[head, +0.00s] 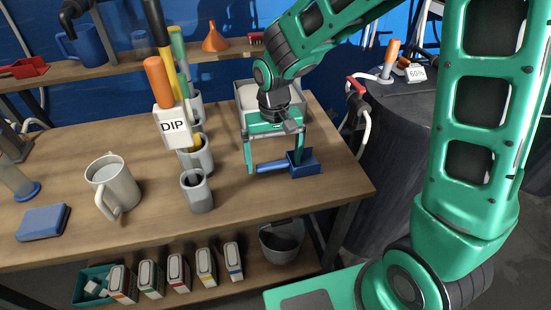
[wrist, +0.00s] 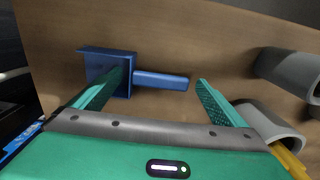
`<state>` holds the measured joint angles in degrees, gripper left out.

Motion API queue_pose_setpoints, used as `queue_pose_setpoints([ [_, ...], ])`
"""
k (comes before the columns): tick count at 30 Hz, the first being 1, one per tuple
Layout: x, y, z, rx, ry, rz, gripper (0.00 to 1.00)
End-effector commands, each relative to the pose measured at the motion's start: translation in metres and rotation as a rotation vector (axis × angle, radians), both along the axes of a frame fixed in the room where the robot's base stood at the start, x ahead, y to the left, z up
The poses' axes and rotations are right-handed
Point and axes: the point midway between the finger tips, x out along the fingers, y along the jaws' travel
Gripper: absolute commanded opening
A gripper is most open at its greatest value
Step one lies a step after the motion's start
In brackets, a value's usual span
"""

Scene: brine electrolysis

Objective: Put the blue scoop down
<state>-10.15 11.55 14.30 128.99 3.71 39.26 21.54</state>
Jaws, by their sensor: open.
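The blue scoop (head: 304,162) lies on the wooden table (head: 340,180) near its right end. Its handle points left in the head view. In the wrist view the scoop (wrist: 110,65) has its square pan at the left and its handle (wrist: 160,80) pointing right. My gripper (head: 273,165) is open above the scoop, with its two fingers spread to either side along the handle's length. In the wrist view my gripper (wrist: 160,92) shows its left finger overlapping the pan and its right finger just past the handle's end. Nothing is held between the fingers.
A light-coloured bin (head: 240,97) is behind the gripper. A white mug (head: 112,185) and blue block (head: 43,222) are farther left. A dark drum (head: 398,150) stands at right.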

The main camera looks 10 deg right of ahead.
Motion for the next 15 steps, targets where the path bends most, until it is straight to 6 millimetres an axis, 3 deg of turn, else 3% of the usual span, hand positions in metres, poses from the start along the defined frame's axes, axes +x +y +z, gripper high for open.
queue_pose_setpoints([
  [15, 0.001, -0.001, 0.092, 0.001, -0.003, -0.003, 0.96],
])
